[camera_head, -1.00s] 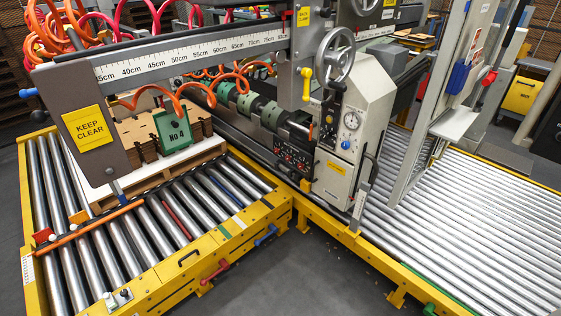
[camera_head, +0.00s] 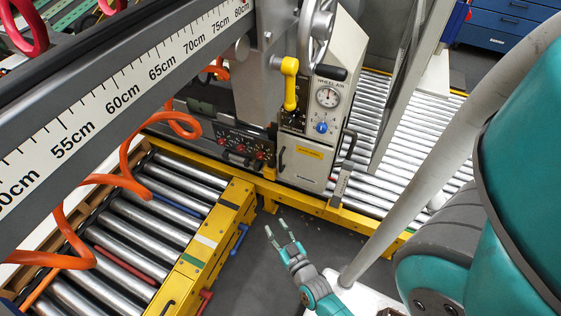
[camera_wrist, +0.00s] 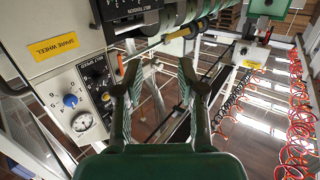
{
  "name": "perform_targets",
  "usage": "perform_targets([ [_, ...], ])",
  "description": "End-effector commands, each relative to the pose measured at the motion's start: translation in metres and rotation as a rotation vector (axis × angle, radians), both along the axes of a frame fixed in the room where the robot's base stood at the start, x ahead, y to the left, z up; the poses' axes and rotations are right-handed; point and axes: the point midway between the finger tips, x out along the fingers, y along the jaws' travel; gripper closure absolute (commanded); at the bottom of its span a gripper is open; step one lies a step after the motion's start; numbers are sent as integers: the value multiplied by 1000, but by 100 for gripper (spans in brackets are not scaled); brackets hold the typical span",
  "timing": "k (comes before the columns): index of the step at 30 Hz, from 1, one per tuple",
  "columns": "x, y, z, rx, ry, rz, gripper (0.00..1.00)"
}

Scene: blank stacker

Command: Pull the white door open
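The white door (camera_head: 300,170) is a pale panel with a yellow label on the front of the cabinet, below the gauge. It looks shut. A small dark handle (camera_head: 281,158) is at its left edge. My gripper (camera_head: 281,226) is open and empty, low in front of the cabinet and apart from the door. In the wrist view my gripper (camera_wrist: 158,78) shows two spread fingers with nothing between them. There, a pale panel with a yellow "SPARE WHEEL" label (camera_wrist: 58,45) is to the left of the fingers; I cannot tell for sure that it is the door.
A yellow-framed roller conveyor (camera_head: 210,235) is left of my gripper, and another roller bed (camera_head: 390,165) lies behind the cabinet. A yellow crank handle (camera_head: 290,82) and a grey lever (camera_head: 340,182) are by the cabinet. Grey floor (camera_head: 255,262) shows around my gripper.

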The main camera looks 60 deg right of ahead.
Motion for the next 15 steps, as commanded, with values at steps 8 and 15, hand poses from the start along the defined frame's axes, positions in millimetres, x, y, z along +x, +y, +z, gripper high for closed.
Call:
perform_targets([
  [8, 53, -121, -29, -32, -45, -221, 61],
  [15, 67, -182, -34, -47, -58, -321, 61],
])
